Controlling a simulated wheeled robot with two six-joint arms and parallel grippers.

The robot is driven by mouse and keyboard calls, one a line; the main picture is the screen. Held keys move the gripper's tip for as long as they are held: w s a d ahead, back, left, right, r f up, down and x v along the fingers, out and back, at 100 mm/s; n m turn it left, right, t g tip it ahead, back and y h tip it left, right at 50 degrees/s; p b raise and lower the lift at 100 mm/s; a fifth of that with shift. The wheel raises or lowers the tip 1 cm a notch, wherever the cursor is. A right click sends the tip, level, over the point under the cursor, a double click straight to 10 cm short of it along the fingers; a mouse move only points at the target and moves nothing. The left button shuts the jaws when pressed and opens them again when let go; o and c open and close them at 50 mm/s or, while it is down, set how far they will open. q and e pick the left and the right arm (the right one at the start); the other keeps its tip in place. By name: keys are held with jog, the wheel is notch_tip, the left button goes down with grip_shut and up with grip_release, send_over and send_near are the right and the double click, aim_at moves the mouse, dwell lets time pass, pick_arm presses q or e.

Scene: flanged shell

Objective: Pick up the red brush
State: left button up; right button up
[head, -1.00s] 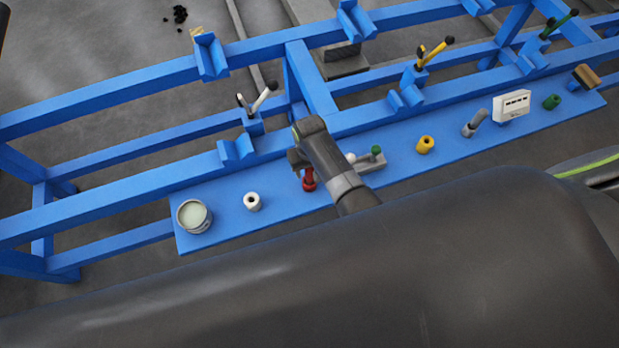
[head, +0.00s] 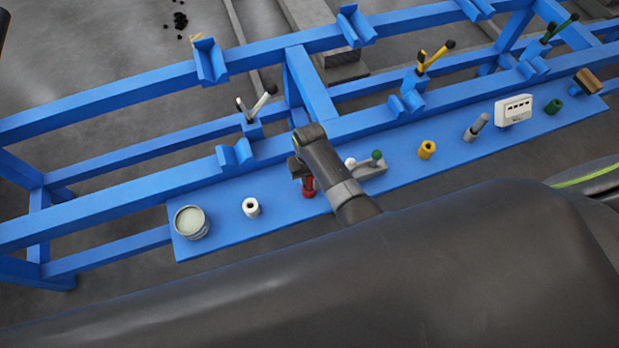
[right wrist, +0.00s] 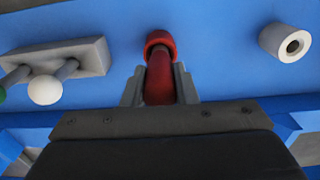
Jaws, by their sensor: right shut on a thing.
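The red brush (head: 309,187) stands on the blue shelf of the frame, partly hidden behind my right gripper (head: 300,172) in the head view. In the right wrist view the red brush (right wrist: 160,72) lies between the two grey fingers of my right gripper (right wrist: 160,88), which are shut on its red shaft. A wider red collar is at its far end, against or close to the blue shelf; I cannot tell whether it touches. My left gripper is not in view.
On the blue shelf (head: 225,222), a tin (head: 191,223) and a white ring (head: 251,207) stand left of the brush. A grey block with white and green knobs (head: 371,170) is close on the right, then a yellow ring (head: 427,149). Blue rails (head: 100,208) run behind.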

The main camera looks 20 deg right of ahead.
jog(key=shift+r, duration=0.1)
notch_tip(320, 180, up, 10)
jog(key=shift+f+p, duration=0.1)
jog(key=shift+p, duration=0.25)
jog(key=shift+a, duration=0.1)
dwell(0.5)
